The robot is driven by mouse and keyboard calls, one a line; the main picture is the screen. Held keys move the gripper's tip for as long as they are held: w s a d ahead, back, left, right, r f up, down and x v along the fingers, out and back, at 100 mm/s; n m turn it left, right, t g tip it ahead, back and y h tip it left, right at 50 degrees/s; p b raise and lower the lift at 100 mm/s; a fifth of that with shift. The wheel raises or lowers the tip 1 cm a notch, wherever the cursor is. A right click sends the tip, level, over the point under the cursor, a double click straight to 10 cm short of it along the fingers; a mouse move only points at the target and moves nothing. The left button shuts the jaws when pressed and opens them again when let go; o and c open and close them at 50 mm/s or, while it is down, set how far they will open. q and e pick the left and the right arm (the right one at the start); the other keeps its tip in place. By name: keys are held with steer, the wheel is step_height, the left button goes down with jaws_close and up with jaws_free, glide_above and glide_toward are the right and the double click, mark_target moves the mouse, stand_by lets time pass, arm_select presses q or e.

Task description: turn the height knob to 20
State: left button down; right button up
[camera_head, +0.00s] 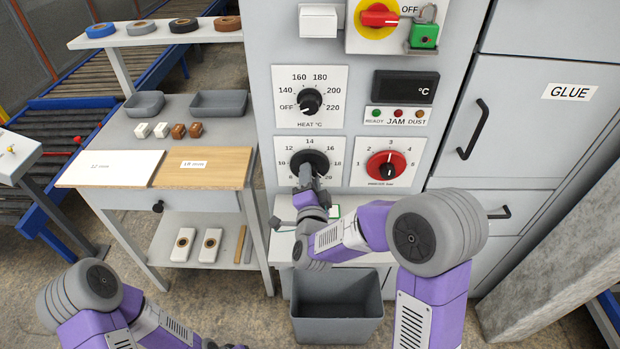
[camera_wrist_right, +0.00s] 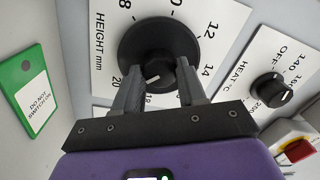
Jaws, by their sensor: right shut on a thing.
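The black height knob (camera_head: 316,158) sits on a white dial plate marked in mm, low on the grey cabinet. It shows large in the right wrist view (camera_wrist_right: 158,42). My right gripper (camera_head: 308,178) is shut on the knob, one finger on each side of its grip (camera_wrist_right: 157,84). The white pointer mark on the knob points down and left in the wrist view, toward the 18 and 20 side; the exact value is hard to read. The right finger hides the 16. My left arm is at the lower left of the head view; its fingers are cut off by the bottom edge.
The heat knob (camera_head: 310,101) is just above, and the red pressure knob (camera_head: 386,165) is to the right. A green-edged card (camera_wrist_right: 29,92) is close by in the wrist view. A grey bin (camera_head: 337,311) stands below. A workbench with boards (camera_head: 207,168) is at the left.

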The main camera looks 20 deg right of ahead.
steer(key=o, duration=1.1)
steer(key=shift+c, duration=0.2)
steer(key=v, duration=0.7)
steer(key=shift+s+p, duration=0.3)
steer(key=shift+p, duration=0.05)
